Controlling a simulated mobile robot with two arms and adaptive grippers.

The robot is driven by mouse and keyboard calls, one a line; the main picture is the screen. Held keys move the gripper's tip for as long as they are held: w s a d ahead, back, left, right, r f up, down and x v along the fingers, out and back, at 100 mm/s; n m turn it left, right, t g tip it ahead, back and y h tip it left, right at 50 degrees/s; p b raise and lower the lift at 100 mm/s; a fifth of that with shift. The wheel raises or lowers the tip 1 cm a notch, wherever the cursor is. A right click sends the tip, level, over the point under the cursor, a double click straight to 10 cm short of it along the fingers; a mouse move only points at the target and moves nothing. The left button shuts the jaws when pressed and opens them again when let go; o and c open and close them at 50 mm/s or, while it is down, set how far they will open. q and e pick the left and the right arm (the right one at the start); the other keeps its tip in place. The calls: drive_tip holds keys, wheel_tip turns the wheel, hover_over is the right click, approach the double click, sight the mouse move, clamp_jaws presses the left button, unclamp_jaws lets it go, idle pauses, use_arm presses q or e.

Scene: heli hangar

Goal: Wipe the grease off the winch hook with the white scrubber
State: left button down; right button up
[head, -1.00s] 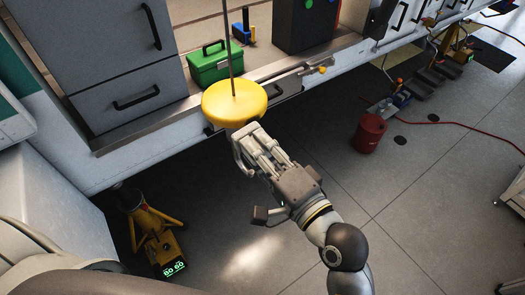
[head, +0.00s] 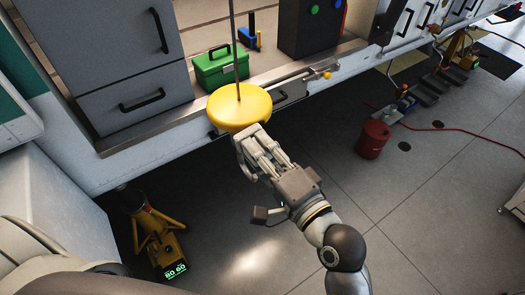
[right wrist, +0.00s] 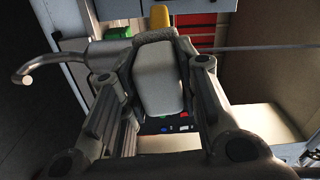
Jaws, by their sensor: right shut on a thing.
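My right gripper (head: 250,150) is shut just below the yellow disc (head: 240,108), which hangs on a thin vertical cable. In the right wrist view it grips a pale block, the white scrubber (right wrist: 158,80), between its fingers. The bare metal winch hook (right wrist: 38,68) sticks out to the left in that view, its shank running behind the fingers. Whether the scrubber touches the hook is hidden. I cannot make out any grease. In the head view the hook is hidden below the disc and behind the gripper. My left gripper is not in view.
A green toolbox (head: 220,68) sits on the ledge behind the disc, with a grey cabinet (head: 130,60) to its left. A red can (head: 372,140) stands on the floor at right. A yellow stand (head: 155,230) is at lower left. The floor around my arm is clear.

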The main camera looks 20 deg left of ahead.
drive_tip(key=shift+w+a, duration=0.25)
drive_tip(key=shift+a, duration=0.1)
drive_tip(key=shift+w+d, duration=0.1)
drive_tip(key=shift+d, duration=0.05)
